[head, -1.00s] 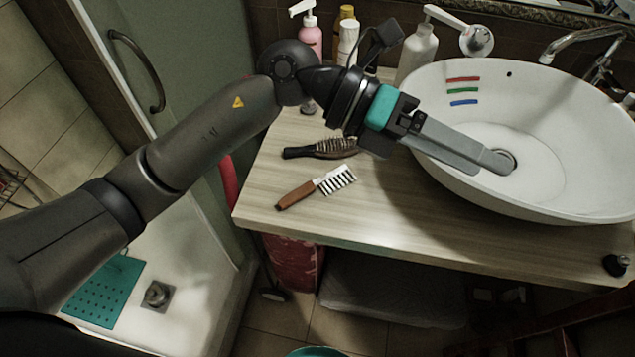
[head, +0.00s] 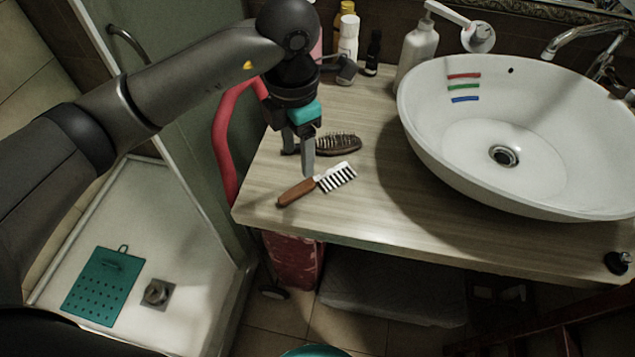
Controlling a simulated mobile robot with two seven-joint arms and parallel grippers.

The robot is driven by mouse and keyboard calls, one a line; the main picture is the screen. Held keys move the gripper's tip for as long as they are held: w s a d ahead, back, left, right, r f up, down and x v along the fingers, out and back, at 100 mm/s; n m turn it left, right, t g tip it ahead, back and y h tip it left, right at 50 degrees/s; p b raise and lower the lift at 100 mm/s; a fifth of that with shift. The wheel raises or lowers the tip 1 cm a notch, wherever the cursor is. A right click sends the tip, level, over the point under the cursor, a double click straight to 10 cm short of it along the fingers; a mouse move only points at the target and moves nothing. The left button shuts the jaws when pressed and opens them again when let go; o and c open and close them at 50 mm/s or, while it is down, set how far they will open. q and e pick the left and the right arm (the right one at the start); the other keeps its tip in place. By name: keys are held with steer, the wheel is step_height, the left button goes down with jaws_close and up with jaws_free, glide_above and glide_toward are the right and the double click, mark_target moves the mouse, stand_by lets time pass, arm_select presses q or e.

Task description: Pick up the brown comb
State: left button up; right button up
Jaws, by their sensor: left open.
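The brown comb (head: 299,191) lies flat on the wooden counter near its front left part. It has a brown handle at the lower left and a white head with dark-looking gaps between its teeth at the upper right. My left gripper (head: 308,168) is open and empty and points down just above and behind the comb, near where handle and head meet. I cannot tell the exact height of its fingertips. My right gripper is not in view.
A dark hairbrush (head: 338,145) lies just behind the comb, partly hidden by my gripper. A white basin (head: 520,200) stands on the counter (head: 380,215) to the right. Bottles, including a white pump bottle (head: 417,48), stand at the back. The counter's front edge is close to the comb.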

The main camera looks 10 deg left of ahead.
arm_select(q)
glide_above(298, 189)
steer(key=f, duration=0.4)
steer(key=shift+d+f, duration=0.3)
steer(key=shift+a+f+b, duration=0.15)
steer(key=shift+f+b, duration=0.1)
steer(key=shift+f, duration=1.1)
steer(key=shift+a+f+b, duration=0.1)
steer(key=shift+f+b, duration=0.1)
steer(key=shift+f, duration=1.1)
jaws_close()
